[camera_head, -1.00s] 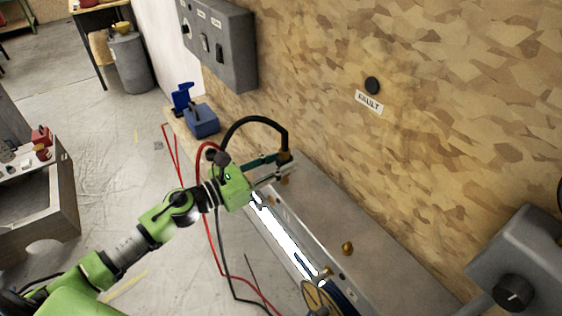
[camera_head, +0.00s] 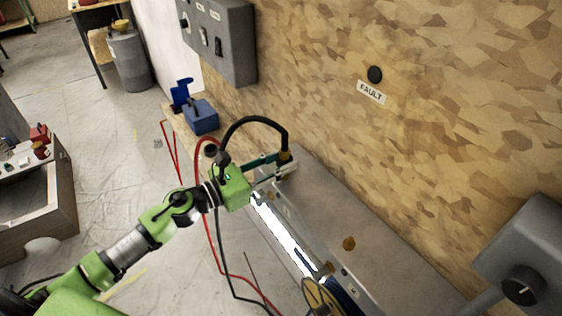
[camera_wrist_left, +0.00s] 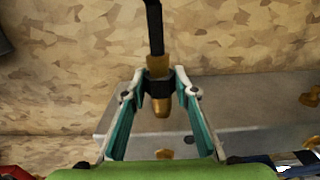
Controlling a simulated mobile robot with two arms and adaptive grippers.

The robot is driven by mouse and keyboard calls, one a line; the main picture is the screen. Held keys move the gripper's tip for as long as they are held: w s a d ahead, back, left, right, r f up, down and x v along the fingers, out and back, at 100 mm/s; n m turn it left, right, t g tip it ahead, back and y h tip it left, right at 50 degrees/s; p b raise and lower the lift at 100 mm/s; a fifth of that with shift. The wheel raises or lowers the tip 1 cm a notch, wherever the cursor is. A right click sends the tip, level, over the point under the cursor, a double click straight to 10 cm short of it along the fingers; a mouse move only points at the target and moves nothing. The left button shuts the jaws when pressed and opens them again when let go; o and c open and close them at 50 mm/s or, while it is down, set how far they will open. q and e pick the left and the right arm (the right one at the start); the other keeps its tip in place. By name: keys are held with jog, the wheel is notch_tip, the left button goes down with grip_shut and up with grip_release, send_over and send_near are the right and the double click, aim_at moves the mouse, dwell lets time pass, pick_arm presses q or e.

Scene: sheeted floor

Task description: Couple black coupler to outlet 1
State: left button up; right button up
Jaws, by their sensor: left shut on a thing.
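The black coupler (camera_wrist_left: 159,86) is a black band with brass above and a brass tip below, at the end of a black hose (camera_head: 252,119). My left gripper (camera_head: 284,163) is shut on it over the grey bench unit (camera_head: 392,265); its fingers (camera_wrist_left: 158,84) clasp the black band in the left wrist view. The coupler looks roughly upright. A brass fitting (camera_head: 348,243) stands on the unit to the right of the gripper. I cannot tell which outlet is number 1, or whether the brass tip touches one. My right gripper is not in view.
A wooden wall with a FAULT label (camera_head: 371,92) rises behind the unit. A grey switch box (camera_head: 222,45) hangs at the upper left. A blue block (camera_head: 201,117) stands beyond the gripper. A grey box with a knob (camera_head: 521,286) is at the right.

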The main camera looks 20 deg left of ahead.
pick_arm(q)
jog(key=o, duration=1.3)
jog(key=shift+o, duration=0.2)
jog(key=shift+s, duration=0.1)
jog(key=v, duration=1.2)
